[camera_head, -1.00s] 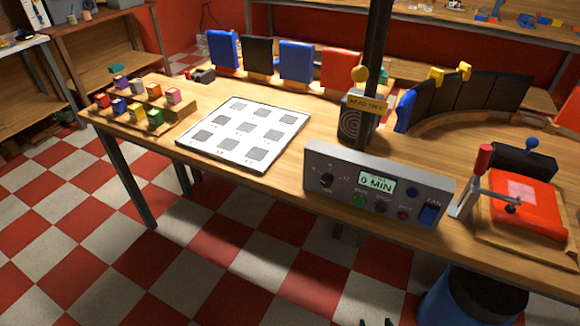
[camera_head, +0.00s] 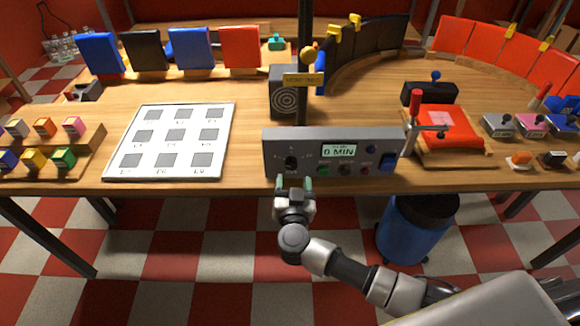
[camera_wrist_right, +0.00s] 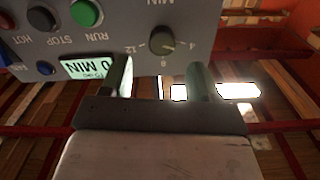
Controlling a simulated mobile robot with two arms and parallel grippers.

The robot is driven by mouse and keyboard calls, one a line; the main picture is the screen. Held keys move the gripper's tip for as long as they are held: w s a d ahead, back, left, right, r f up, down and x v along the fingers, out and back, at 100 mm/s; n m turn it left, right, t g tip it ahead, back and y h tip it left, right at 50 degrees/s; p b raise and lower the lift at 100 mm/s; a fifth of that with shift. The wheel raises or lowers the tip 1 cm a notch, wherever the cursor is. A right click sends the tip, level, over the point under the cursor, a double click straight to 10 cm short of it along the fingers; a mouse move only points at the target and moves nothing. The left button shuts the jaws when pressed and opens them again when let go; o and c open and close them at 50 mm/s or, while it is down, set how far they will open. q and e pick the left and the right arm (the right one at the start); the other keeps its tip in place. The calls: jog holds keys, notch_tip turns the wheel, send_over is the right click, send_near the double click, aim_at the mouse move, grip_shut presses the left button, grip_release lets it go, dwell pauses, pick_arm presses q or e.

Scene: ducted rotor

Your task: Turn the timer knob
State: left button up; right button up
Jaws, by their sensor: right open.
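The timer knob (camera_head: 291,163) is a dark round knob at the left end of the grey control panel (camera_head: 380,136). The panel's small display (camera_head: 339,150) reads 0 MIN. My right gripper (camera_head: 294,184) is open and empty, just in front of and below the knob. In the right wrist view the knob (camera_wrist_right: 162,43) shows beyond the two greenish fingers (camera_wrist_right: 160,78), roughly centred between them and apart from both. Dial numbers show around it. My left gripper is not in view.
Green, black and red buttons (camera_head: 366,169) and a blue fan switch (camera_head: 388,162) sit right of the knob. A red-handled clamp (camera_head: 414,108) stands at the panel's right. A white grid board (camera_head: 222,128) lies left. A blue bin (camera_head: 397,243) stands below the table.

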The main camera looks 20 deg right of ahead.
aim_at(291, 166)
jog(key=x, duration=0.5)
jog(key=shift+w, duration=0.25)
jog(key=shift+a, duration=0.1)
jog(key=c, duration=0.9)
